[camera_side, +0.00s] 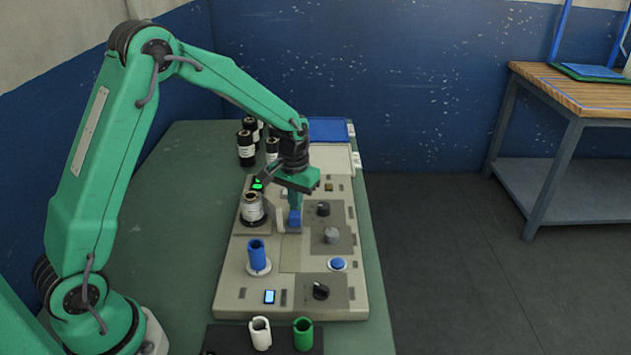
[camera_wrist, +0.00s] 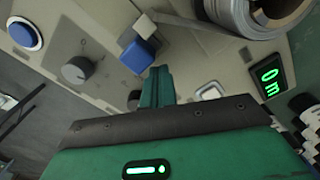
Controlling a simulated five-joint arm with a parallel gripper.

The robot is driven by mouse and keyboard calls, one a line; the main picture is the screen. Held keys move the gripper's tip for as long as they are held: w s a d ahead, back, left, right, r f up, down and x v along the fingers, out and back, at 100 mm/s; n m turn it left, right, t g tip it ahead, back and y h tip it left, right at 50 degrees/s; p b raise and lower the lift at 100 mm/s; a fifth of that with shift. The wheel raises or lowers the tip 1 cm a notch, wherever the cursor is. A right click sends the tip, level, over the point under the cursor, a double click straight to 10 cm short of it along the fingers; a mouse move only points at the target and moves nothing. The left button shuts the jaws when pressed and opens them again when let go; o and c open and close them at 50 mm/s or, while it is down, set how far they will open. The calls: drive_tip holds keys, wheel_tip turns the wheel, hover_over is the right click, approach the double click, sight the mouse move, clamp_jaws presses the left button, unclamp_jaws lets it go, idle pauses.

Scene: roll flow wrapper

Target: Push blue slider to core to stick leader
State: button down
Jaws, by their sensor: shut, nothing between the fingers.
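The blue slider (camera_side: 295,218) is a small block on the grey machine panel, right of the film roll (camera_side: 253,210). A pale upright piece (camera_side: 280,220) stands between slider and roll. In the wrist view the blue slider (camera_wrist: 138,54) has the pale piece (camera_wrist: 146,26) just beyond it. My gripper (camera_side: 297,203) points down at the slider, its fingers shut and empty. In the wrist view its green fingertips (camera_wrist: 158,72) are close beside the block; I cannot tell whether they touch. A blue core (camera_side: 257,252) stands on a white round base nearer the front.
Dark knobs, a grey knob (camera_side: 331,235) and a blue button (camera_side: 338,264) stand on the panel's right side. Dark rolls (camera_side: 246,150) stand behind. White (camera_side: 260,333) and green (camera_side: 303,333) cores sit in front. A green-lit display (camera_wrist: 268,77) is near the roll.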

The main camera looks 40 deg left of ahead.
sight(294, 244)
drive_tip(key=shift+s+d, duration=0.1)
drive_tip(key=shift+d, duration=0.05)
drive_tip(key=shift+s+d, duration=3.55)
drive_tip(key=shift+w+a, duration=0.1)
drive_tip(key=shift+w+a, duration=0.35)
drive_tip(key=shift+r, duration=0.2)
wheel_tip(294, 244, up, 8)
drive_tip(key=shift+f, duration=0.2)
